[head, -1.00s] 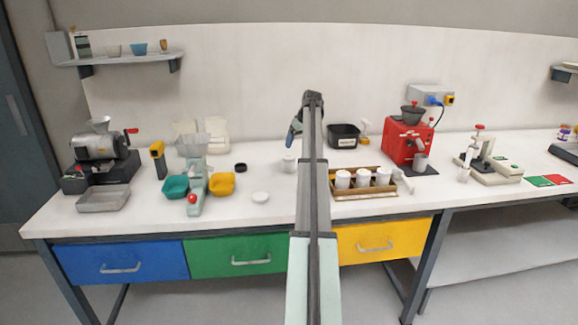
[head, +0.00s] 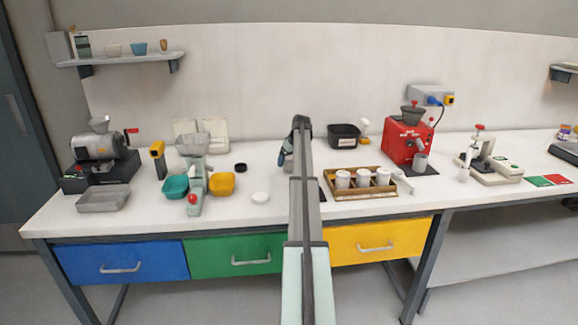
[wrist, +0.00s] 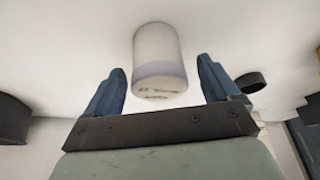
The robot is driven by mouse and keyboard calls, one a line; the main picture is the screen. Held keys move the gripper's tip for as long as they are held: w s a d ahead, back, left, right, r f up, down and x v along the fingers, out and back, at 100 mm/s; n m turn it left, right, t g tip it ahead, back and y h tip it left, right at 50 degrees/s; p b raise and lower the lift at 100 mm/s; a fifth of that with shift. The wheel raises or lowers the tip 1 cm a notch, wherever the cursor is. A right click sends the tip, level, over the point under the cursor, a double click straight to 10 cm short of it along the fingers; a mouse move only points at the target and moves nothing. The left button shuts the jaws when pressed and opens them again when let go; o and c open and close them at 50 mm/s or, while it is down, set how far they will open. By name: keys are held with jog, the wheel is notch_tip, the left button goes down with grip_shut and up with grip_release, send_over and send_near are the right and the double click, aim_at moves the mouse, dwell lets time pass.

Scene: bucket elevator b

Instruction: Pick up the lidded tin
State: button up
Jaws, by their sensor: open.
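The lidded tin (wrist: 158,48) is a pale cylinder with a grey band and small dark print near one end. In the wrist view it stands out between the two blue fingers of my gripper (wrist: 160,66), with a visible gap on each side. I cannot tell how far the fingertips reach along it. My gripper is open and holds nothing. In the head view my gripper (head: 286,157) is low over the white bench, and my arm and gripper hide the tin.
A black round piece (head: 240,167) and a white disc (head: 260,197) lie left of my gripper. A wooden tray (head: 372,193) with white cups stands to the right, a black bin (head: 344,135) behind it. A green-grey device (head: 194,175) with teal and yellow bowls stands left.

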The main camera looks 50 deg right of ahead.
jog(key=shift+x, duration=0.75)
jog(key=shift+c, duration=0.5)
jog(key=c, duration=1.1)
